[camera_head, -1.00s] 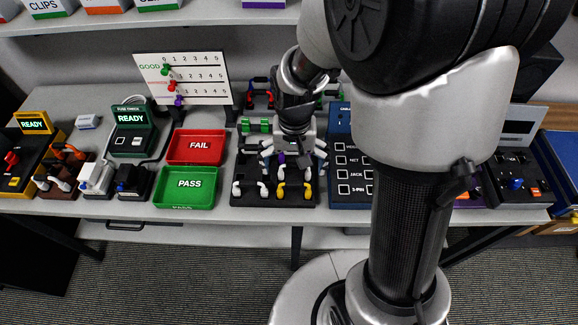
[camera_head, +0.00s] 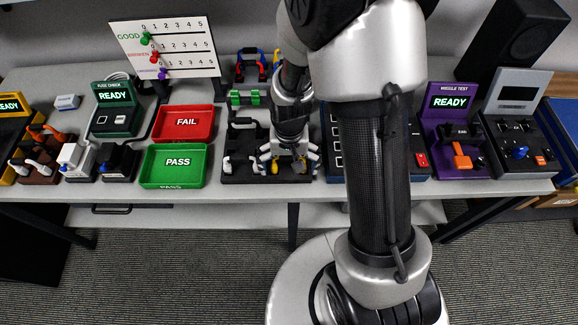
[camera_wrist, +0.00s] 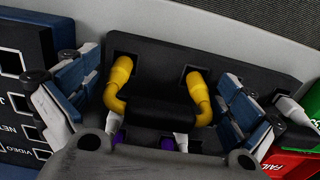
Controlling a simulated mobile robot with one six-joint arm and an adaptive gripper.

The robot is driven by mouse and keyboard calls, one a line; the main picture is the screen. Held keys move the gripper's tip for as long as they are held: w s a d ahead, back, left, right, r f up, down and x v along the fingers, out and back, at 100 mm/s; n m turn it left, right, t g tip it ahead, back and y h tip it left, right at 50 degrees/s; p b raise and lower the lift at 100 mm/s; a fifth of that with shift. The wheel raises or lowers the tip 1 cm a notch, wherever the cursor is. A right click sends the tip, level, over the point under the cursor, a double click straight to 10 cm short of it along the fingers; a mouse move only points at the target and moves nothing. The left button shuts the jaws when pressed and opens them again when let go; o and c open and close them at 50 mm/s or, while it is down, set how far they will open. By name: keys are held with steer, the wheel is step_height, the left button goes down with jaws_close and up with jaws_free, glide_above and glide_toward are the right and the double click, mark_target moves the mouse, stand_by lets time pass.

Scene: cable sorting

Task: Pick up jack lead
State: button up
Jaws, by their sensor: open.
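A lead with two yellow plugs (camera_wrist: 118,77) and a dark middle (camera_wrist: 162,113) sits in the black rack (camera_wrist: 150,52) in the wrist view. No label shows which lead is the jack lead. My gripper (camera_wrist: 160,92) is open, with one blue-padded finger on each side of the yellow-ended lead and a gap to each plug. In the head view my gripper (camera_head: 288,158) is over the front right of the rack (camera_head: 238,178) and hides most of the yellow lead there.
White plugs (camera_wrist: 288,108) and purple plugs (camera_wrist: 168,143) are close by in the rack. The red FAIL tray (camera_head: 186,137) and green PASS tray (camera_head: 150,172) are left of the rack. A purple tester (camera_head: 452,115) stands to the right.

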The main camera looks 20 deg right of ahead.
steer(key=shift+c, duration=0.4)
steer(key=c, duration=1)
steer(key=shift+r, duration=0.1)
steer(key=shift+r+p, duration=4.75)
steer(key=shift+r, duration=6.65)
